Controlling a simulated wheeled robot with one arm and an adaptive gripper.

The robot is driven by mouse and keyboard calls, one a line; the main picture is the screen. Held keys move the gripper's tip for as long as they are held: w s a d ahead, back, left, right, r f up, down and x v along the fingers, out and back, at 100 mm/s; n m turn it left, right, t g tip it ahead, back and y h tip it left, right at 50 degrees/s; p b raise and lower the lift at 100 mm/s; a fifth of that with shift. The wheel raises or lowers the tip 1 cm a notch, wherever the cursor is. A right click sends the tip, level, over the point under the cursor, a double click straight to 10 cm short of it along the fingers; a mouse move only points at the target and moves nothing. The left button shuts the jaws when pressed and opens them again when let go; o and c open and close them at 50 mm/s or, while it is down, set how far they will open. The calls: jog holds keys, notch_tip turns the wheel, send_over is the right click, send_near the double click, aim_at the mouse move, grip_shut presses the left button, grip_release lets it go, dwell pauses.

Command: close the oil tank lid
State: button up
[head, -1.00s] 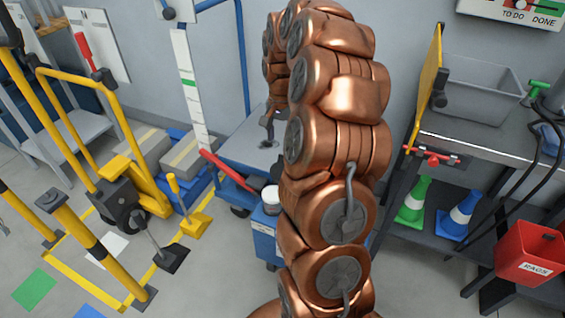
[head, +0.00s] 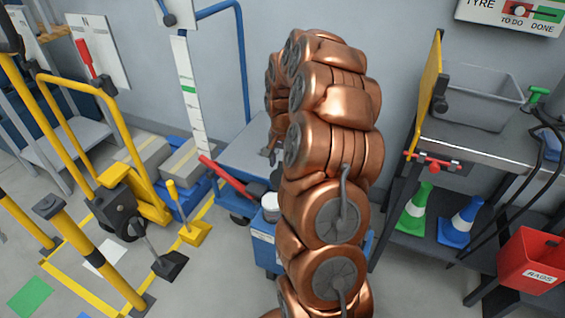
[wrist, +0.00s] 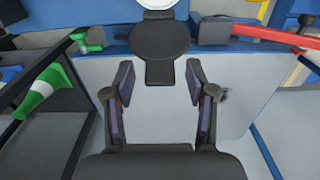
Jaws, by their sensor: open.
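A blue tank (head: 263,240) stands left of my arm in the head view, with a white round neck (head: 270,201) on top. In the wrist view the white neck (wrist: 158,4) is cut by the top edge. A black round lid (wrist: 160,38) with a short tab lies flat in that view beside the neck, not over it. My gripper (wrist: 160,82) is open and empty. Its two fingertips stand either side of the lid's tab; contact cannot be told. In the head view my gripper (head: 271,152) is small and partly hidden by my arm.
A red bar (head: 230,180) reaches toward the tank from the left and shows at right in the wrist view (wrist: 270,34). A dark shelf with green (head: 413,210) and blue cones (head: 460,218) stands right. Yellow posts and a yellow hand truck stand left.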

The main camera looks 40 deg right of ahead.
jog(key=shift+c, duration=0.2)
grip_shut()
dwell(0.4)
